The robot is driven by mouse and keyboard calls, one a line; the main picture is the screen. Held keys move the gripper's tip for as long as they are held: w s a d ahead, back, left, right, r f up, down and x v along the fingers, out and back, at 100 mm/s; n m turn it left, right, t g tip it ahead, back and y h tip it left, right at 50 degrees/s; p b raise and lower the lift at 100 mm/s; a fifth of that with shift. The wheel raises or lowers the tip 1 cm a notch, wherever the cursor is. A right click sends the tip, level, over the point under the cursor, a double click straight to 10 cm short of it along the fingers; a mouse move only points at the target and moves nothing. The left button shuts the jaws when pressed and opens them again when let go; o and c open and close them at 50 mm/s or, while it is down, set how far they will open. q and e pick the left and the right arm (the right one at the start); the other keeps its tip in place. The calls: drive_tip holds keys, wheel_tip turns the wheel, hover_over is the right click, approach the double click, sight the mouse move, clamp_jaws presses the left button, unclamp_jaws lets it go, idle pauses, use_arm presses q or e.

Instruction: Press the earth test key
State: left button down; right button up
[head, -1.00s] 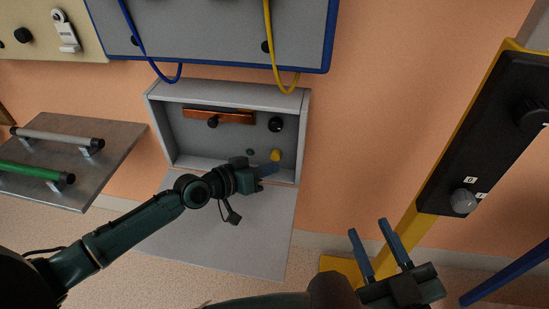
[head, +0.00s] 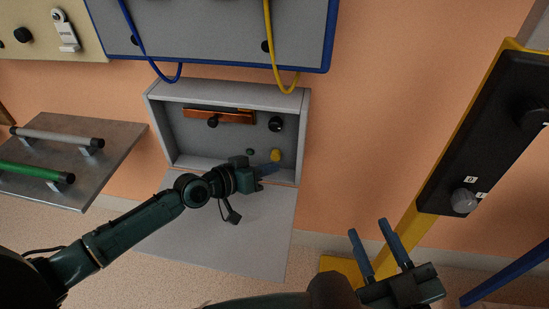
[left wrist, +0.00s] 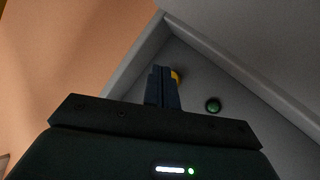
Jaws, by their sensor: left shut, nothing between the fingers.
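The open grey box (head: 298,135) on the wall holds a yellow round button (head: 275,155), probably the earth test key, low on its right side. A small green button or lamp (head: 250,152) is to its left. My left gripper (head: 273,169) is shut and empty, its fingertips just below the yellow button. In the left wrist view the shut fingers (left wrist: 162,88) partly hide the yellow button (left wrist: 177,77); whether they touch it I cannot tell. The green one (left wrist: 213,105) shows to their right. My right gripper (head: 376,240) is open and empty, away from the box.
Inside the box are a copper bar (head: 232,117) with a black knob and a round black knob (head: 276,124). The box's lid (head: 250,230) hangs down below. A shelf with handles (head: 95,170) is at left; a yellow post (head: 410,236) with a black panel stands at right.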

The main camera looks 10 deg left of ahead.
use_arm(q)
drive_tip(key=shift+w+b, duration=0.3)
drive_tip(key=shift+w, duration=0.1)
drive_tip(key=shift+w+b, duration=0.45)
idle(0.6)
drive_tip(key=shift+s+r+p, duration=0.1)
drive_tip(key=shift+s+p, duration=0.55)
drive_tip(key=shift+s, duration=0.3)
